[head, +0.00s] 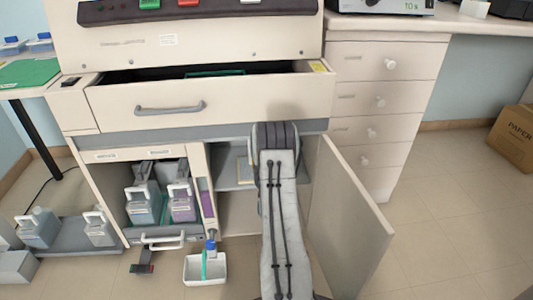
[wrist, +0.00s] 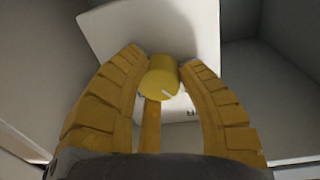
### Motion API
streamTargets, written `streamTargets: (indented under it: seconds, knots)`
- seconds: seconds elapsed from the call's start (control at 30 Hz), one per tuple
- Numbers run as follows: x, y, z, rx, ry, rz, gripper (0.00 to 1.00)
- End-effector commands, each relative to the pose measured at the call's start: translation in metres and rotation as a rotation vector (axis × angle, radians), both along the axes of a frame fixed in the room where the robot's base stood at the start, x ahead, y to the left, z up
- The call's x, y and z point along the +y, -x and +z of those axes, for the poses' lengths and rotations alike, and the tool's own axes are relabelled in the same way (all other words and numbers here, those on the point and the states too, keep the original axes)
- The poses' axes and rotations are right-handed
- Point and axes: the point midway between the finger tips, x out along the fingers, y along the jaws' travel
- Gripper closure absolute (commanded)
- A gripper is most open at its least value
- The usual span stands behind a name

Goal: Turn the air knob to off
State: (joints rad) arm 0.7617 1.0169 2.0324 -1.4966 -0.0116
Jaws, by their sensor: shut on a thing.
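The air knob (wrist: 163,77) is a yellow round knob on a pale panel (wrist: 112,28) in the wrist view. A short white mark shows on the lower right of its face. My gripper (wrist: 162,62) has its yellow fingers on either side of the knob and is shut on it. In the head view my arm reaches into the open cabinet compartment under the drawer, and it hides my gripper and the knob. Dark lettering shows below the knob, too small to read. A narrow yellow strip (wrist: 151,127) is visible below the knob, between the fingers.
The cabinet door (head: 350,210) stands open to the right of my arm. An open drawer (head: 205,107) juts out above. Bottles (head: 142,207) stand in the left compartment. A small white tray (head: 206,270) is in front. Grey compartment walls (wrist: 288,70) surround my gripper.

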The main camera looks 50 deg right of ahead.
Motion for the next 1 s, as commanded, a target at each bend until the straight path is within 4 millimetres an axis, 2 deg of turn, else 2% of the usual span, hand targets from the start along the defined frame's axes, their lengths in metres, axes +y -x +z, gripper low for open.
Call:
streamTargets:
  seconds: [0.4,0.9,0.93,1.0]
  knots:
    - [0.0019,-0.0020,-0.0018,0.118,0.134,0.001,0.97]
    - [0.0025,-0.0026,-0.0020,0.133,0.150,0.001,0.97]
    - [0.0025,-0.0026,-0.0020,0.133,0.150,0.001,0.63]
    - [0.0024,-0.0024,-0.0019,0.133,0.150,0.001,0.57]
